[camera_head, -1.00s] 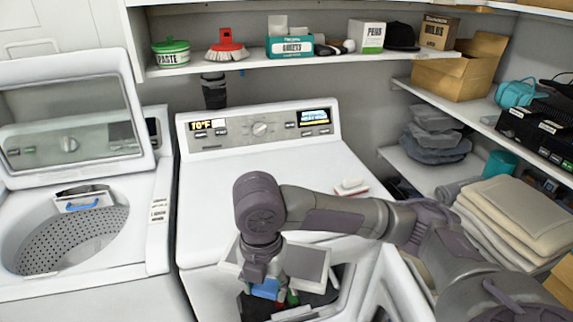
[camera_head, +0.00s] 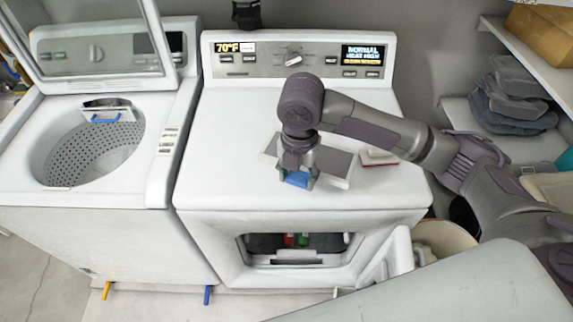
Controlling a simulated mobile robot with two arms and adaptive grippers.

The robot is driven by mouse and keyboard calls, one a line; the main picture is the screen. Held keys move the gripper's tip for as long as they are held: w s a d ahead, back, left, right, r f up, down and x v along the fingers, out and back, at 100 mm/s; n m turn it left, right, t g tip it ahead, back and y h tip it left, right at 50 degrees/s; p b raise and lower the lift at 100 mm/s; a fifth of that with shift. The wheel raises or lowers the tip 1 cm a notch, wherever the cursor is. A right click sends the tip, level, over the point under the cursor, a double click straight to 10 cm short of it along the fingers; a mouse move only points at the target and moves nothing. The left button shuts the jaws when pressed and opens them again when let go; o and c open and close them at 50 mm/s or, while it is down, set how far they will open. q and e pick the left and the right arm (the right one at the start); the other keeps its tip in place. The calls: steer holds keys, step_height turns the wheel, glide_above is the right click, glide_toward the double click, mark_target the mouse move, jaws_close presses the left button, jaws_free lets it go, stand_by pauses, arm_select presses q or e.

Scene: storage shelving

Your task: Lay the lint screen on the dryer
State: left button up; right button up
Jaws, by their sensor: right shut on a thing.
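The lint screen (camera_head: 336,163), a pale frame with a grey panel and a blue handle (camera_head: 296,180), is at the front of the white dryer's top (camera_head: 235,140). My right gripper (camera_head: 297,184) points down and is shut on the blue handle. The gripper and wrist hide part of the screen. The screen looks roughly level; I cannot tell whether it touches the dryer top or hovers just above it. My left gripper is not in view.
A red and white brush-like item (camera_head: 380,157) lies on the dryer top, right of the screen. The dryer's front door (camera_head: 388,262) stands open. An open washer (camera_head: 90,150) is at the left. The dryer top's left and back are clear.

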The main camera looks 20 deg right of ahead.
steer(key=p, duration=0.1)
glide_above(284, 185)
steer(key=f, duration=0.3)
steer(key=shift+w+d+f, duration=0.1)
steer(key=shift+d+f, duration=0.1)
steer(key=shift+f, duration=0.1)
steer(key=f, duration=0.1)
steer(key=f+p, duration=0.1)
steer(key=f, duration=0.1)
steer(key=shift+a+f, duration=0.2)
steer(key=shift+a, duration=0.05)
steer(key=shift+d+f, duration=0.1)
steer(key=shift+f, duration=0.35)
steer(key=o, duration=1.3)
step_height(284, 185, up, 11)
steer(key=b, duration=0.2)
steer(key=shift+b, duration=0.4)
steer(key=shift+r, duration=0.7)
steer(key=shift+f, duration=0.1)
